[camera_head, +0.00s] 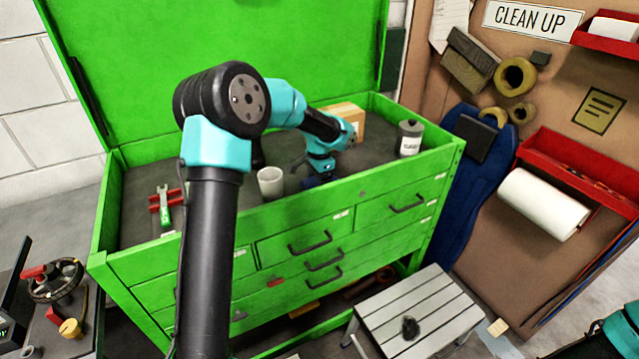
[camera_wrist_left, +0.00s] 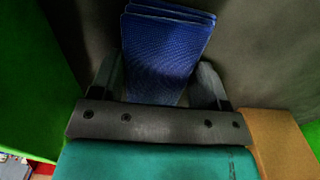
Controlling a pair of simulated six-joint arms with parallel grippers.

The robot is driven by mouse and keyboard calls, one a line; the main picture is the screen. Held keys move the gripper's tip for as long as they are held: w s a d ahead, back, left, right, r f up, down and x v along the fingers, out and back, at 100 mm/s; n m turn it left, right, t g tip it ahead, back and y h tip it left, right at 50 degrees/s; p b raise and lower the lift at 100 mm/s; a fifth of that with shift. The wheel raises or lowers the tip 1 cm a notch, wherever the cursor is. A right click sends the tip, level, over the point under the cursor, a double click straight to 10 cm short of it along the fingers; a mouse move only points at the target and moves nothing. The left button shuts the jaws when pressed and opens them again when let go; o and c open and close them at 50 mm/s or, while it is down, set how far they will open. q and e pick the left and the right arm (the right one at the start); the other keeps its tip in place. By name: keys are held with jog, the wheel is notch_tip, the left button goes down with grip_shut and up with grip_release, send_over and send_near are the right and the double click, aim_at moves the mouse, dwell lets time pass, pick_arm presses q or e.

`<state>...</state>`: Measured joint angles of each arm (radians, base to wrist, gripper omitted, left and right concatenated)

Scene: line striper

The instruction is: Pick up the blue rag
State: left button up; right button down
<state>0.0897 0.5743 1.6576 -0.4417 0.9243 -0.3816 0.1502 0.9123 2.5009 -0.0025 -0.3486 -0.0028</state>
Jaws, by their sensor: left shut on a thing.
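The blue rag (camera_wrist_left: 166,48) is a folded, layered dark blue cloth between the fingers of my left gripper (camera_wrist_left: 158,80) in the left wrist view. My left gripper is shut on it. In the head view my left gripper (camera_head: 312,165) reaches down into the open top of the green tool chest. A small dark blue part of the rag (camera_head: 314,182) shows under it, near the front edge. I cannot tell whether the rag still touches the chest floor. My right gripper is not in view; only part of my right arm shows at the bottom right.
The green chest (camera_head: 450,160) also holds a light cup (camera_head: 270,183), a grey can (camera_head: 410,138), a cardboard box (camera_head: 345,117) and a green-and-red tool (camera_head: 164,207). A slatted step stool (camera_head: 420,310) stands in front. A pegboard with a paper roll (camera_head: 542,204) is at right.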

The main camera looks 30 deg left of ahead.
pick_arm(q)
jog(key=shift+c, duration=1.2)
notch_tip(320, 180, up, 10)
